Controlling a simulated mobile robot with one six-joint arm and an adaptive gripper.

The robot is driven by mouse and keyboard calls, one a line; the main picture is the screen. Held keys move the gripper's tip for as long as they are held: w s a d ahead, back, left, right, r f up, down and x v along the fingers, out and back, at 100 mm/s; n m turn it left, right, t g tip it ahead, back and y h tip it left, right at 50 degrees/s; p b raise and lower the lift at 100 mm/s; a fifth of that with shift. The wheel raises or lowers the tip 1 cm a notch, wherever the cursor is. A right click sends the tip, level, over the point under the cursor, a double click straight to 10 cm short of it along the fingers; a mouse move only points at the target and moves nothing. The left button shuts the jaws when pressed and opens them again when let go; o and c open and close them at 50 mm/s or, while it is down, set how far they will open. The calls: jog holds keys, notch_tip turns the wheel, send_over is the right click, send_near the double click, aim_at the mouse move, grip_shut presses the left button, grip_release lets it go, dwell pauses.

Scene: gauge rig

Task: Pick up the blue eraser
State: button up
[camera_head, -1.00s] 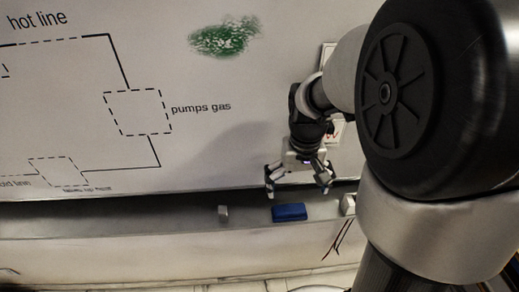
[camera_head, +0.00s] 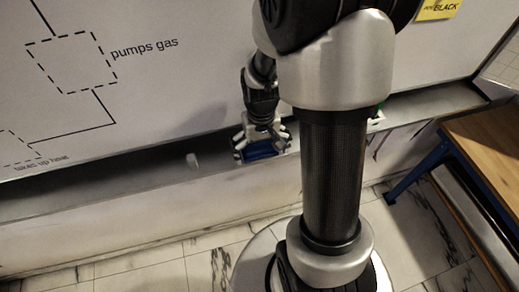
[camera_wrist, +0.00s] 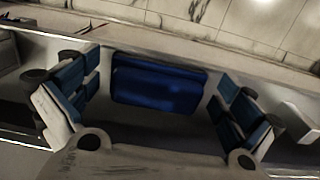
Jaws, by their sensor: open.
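The blue eraser (camera_head: 258,150) lies on the grey ledge under the whiteboard, partly hidden by my gripper in the head view. In the wrist view the blue eraser (camera_wrist: 158,84) fills the middle, between the two fingers. My gripper (camera_head: 262,148) is open and down at the ledge over the eraser. In the wrist view my gripper (camera_wrist: 160,98) has one blue-padded finger on each side of the eraser, with a gap showing at both sides.
A small white block (camera_head: 192,160) stands on the ledge (camera_head: 120,178) left of the eraser. A white block (camera_wrist: 297,122) shows at the right in the wrist view. A wooden bench (camera_head: 490,150) stands at the far right. The whiteboard (camera_head: 160,70) rises behind the ledge.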

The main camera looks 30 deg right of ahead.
jog(key=c, duration=0.6)
jog(key=shift+s, duration=0.2)
jog(key=c, duration=0.5)
jog(key=shift+o, duration=0.2)
